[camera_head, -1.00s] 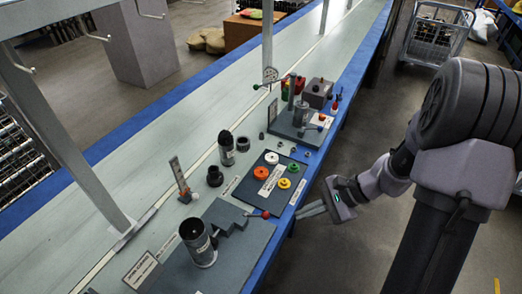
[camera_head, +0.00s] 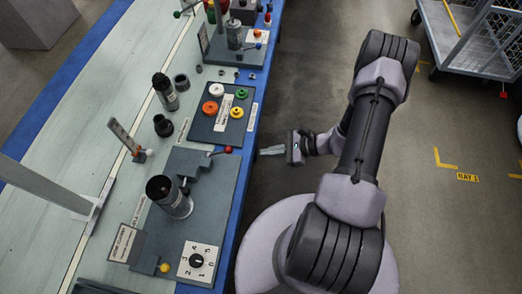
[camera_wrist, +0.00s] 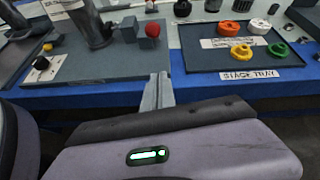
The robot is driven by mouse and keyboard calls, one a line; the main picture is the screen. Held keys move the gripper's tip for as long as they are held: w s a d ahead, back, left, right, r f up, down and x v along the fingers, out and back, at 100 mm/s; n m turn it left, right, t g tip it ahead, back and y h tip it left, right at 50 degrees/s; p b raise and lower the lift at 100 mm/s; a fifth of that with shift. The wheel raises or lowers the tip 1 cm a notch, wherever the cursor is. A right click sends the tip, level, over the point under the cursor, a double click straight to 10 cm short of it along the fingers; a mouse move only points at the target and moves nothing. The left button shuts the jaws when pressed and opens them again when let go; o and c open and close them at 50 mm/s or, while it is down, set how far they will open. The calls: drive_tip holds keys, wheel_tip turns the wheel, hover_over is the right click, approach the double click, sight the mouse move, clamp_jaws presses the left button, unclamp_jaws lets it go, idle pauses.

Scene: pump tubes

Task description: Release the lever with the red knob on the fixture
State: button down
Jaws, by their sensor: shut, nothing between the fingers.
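The lever's red knob (camera_head: 228,149) is at the table-side end of a short dark rod. The rod sticks out from a stepped grey block on the fixture plate (camera_head: 222,205), near the table's blue edge. In the wrist view the red knob (camera_wrist: 152,30) is beyond my fingertips, slightly to their left. My gripper (camera_head: 260,152) is shut and empty, off the table edge, to the right of the knob and apart from it. The shut fingers also show in the wrist view (camera_wrist: 160,82). A dark open cylinder (camera_head: 178,204) stands on the fixture.
A numbered dial (camera_head: 197,261) and a yellow knob (camera_head: 164,268) sit at the fixture's near end. A stage tray (camera_head: 205,130) with coloured rings lies beyond the fixture. Another fixture (camera_head: 232,52) is farther back. The floor beside the table is clear around my gripper.

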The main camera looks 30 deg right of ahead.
sight(220, 152)
drive_tip(key=w+a+b, duration=0.1)
drive_tip(key=a, duration=0.1)
drive_tip(key=w+a+f+b, duration=0.1)
drive_tip(key=w+a, duration=0.2)
drive_tip(key=a, duration=0.2)
drive_tip(key=shift+w+a+f+b, duration=0.1)
drive_tip(key=shift+w+f+b, duration=0.1)
drive_tip(key=shift+f+b, duration=0.15)
drive_tip(key=shift+w+a+r, duration=0.15)
drive_tip(key=shift+a+r, duration=0.2)
drive_tip(key=shift+r, duration=0.2)
drive_tip(key=shift+r, duration=0.1)
